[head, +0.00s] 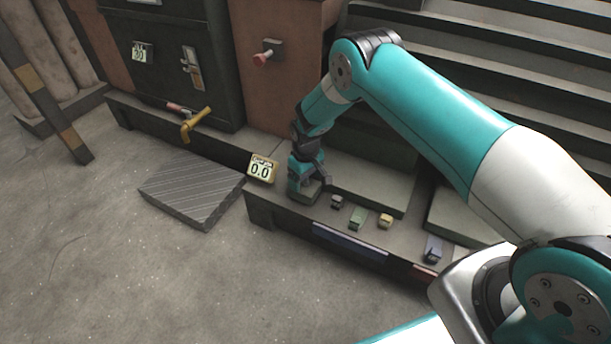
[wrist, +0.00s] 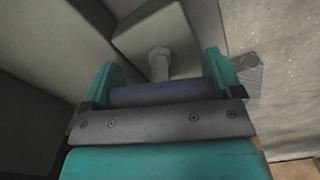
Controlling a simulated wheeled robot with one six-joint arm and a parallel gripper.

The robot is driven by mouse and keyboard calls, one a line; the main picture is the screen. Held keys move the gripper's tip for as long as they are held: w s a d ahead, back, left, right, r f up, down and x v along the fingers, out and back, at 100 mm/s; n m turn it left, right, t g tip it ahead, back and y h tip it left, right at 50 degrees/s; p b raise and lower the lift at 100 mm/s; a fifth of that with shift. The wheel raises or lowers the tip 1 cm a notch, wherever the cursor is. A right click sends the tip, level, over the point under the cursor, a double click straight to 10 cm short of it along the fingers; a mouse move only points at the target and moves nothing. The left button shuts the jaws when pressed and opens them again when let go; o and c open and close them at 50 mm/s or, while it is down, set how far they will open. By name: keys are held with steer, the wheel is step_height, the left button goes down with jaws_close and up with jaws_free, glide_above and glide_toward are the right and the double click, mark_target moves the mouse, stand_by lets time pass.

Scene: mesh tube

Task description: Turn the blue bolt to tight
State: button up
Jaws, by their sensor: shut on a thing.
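In the wrist view, my gripper (wrist: 160,80) has its two teal fingers on either side of a dark blue cylinder (wrist: 160,93), shut on it. A pale grey stem with a faceted end (wrist: 159,60) shows just beyond the cylinder, against a grey block (wrist: 153,33). I cannot tell if the blue cylinder is the blue bolt's head or a piece on that stem. In the head view, my gripper (head: 309,181) points down at a small greenish block (head: 305,196) on the low bench (head: 282,212); the grip itself is too small to make out.
A ridged plate (head: 190,187) lies left. A yellow tap (head: 197,123) sticks out behind. The front floor is clear.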

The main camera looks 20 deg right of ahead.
steer(key=shift+m, duration=1)
steer(key=o, duration=0.7)
steer(key=shift+o, duration=0.2)
steer(key=shift+r, duration=0.1)
step_height(320, 180, up, 17)
steer(key=p, duration=0.6)
steer(key=shift+r, duration=0.2)
